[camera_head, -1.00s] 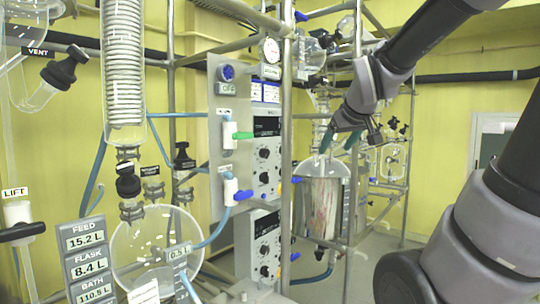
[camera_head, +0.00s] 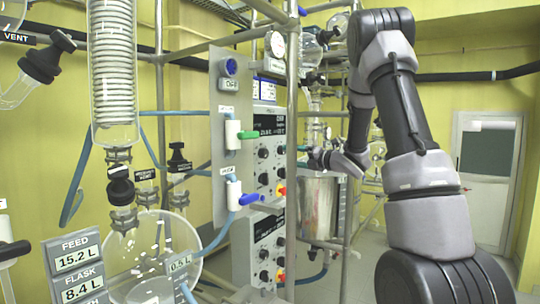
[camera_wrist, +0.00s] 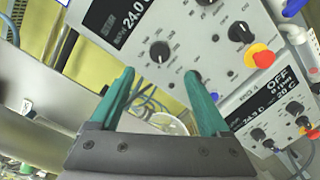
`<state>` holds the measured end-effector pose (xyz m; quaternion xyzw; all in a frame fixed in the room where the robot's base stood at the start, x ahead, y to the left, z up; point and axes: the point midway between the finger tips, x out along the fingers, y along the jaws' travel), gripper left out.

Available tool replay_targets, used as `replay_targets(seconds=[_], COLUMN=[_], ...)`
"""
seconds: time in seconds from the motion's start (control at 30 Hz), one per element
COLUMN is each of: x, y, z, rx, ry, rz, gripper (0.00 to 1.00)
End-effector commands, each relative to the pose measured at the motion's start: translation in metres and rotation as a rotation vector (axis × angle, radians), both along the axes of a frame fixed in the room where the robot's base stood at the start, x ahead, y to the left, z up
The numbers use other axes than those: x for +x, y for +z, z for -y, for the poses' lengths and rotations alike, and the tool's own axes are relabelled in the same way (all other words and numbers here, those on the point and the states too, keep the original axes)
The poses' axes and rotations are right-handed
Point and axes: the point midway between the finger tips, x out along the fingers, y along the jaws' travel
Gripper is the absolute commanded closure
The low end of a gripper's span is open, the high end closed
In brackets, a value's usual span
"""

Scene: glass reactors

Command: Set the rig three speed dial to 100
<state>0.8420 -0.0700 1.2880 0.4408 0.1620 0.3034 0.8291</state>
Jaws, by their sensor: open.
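A white control box (camera_wrist: 180,30) fills the top of the wrist view, tilted. It has a dark display reading about 24.0, a black dial (camera_wrist: 160,52) below it, and further black knobs (camera_wrist: 240,33). The printed labels are too small to tell which knob is the rig three speed dial. My gripper (camera_wrist: 160,75) is open and empty, its two green fingers pointing at the panel. The black dial shows between the fingertips, with no contact visible. In the head view, my gripper (camera_head: 306,152) is beside the stacked control boxes (camera_head: 270,125), seen partly edge-on behind a metal post.
A red and yellow stop button (camera_wrist: 260,57) sits right of the dial. A second box (camera_wrist: 270,105) lies below, its display reading OFF. A metal post (camera_head: 291,120) and steel vessel (camera_head: 318,205) stand close to my gripper. Glassware (camera_head: 150,250) is at left.

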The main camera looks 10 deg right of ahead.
Motion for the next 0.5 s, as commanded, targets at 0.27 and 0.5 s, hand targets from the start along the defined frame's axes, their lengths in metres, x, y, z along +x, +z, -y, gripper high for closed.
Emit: replay_targets(seconds=[0.27, 0.5], x=[0.032, 0.064], y=[0.0, 0.001], z=[-0.03, -0.057], rx=[0.0, 0.001], ry=[0.006, 0.003], rz=[0.001, 0.001], gripper=[0.2, 0.2])
